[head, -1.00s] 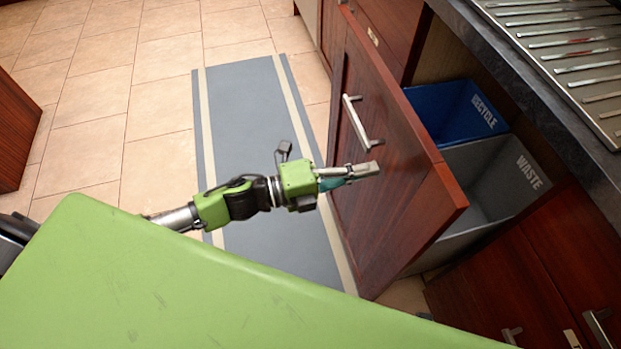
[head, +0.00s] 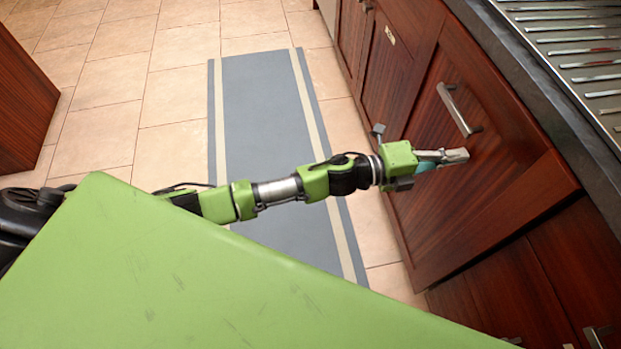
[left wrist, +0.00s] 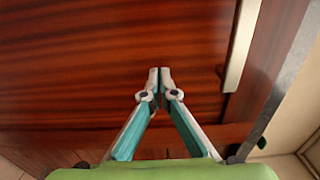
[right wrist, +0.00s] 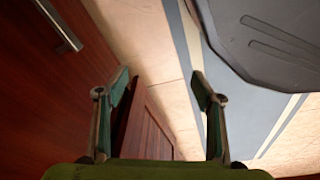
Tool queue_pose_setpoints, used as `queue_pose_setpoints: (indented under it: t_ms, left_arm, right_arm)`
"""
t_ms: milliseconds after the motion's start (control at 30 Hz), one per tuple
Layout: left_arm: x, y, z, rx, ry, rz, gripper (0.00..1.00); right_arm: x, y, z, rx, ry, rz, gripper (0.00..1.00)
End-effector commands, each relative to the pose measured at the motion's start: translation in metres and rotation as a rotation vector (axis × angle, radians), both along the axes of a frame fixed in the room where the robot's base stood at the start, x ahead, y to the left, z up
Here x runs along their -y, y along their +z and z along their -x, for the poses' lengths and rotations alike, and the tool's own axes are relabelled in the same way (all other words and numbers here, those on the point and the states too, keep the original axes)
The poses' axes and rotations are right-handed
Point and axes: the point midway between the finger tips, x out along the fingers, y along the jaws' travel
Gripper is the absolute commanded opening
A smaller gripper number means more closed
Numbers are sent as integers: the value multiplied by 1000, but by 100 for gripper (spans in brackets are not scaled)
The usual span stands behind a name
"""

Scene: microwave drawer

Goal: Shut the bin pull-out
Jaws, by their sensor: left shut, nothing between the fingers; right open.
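The bin pull-out's red-brown wooden front (head: 500,150) stands close to the cabinet face in the head view, its lower right edge slightly proud of the panel beside it. Its bar handle (head: 455,108) is on the upper part; the bar also shows in the left wrist view (left wrist: 243,45). The blue and grey bins are hidden behind the front. My left gripper (head: 460,156) is shut and empty, its fingertips at the front below the handle; I cannot tell whether they touch. My right gripper (right wrist: 160,80) is open and empty, seen only in the right wrist view.
The dark countertop (head: 530,75) with a metal drainer (head: 585,45) runs above the front. More cabinet doors (head: 385,70) are beyond it. A grey mat with pale stripes (head: 265,110) lies on the tiled floor (head: 110,120). Another wooden cabinet (head: 20,110) is at far left.

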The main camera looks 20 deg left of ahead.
Motion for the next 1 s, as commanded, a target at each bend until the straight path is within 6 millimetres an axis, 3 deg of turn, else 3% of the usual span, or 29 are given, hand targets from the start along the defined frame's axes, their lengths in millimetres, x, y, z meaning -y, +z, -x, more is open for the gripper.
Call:
queue_pose_setpoints:
  t_ms: [133, 400, 1000]
  left_arm:
    - [16, 0, -10, 0, 0, 1, 0]
    - [30, 0, -20, -1, 0, 1, 0]
    - [32, 3, -24, 1, 2, 4, 0]
  right_arm:
    - [-1, 9, -7, 10, -1, -2, 61]
    - [-1, 17, -4, 7, -2, -3, 61]
    - [-1, 21, -9, 15, -3, -2, 61]
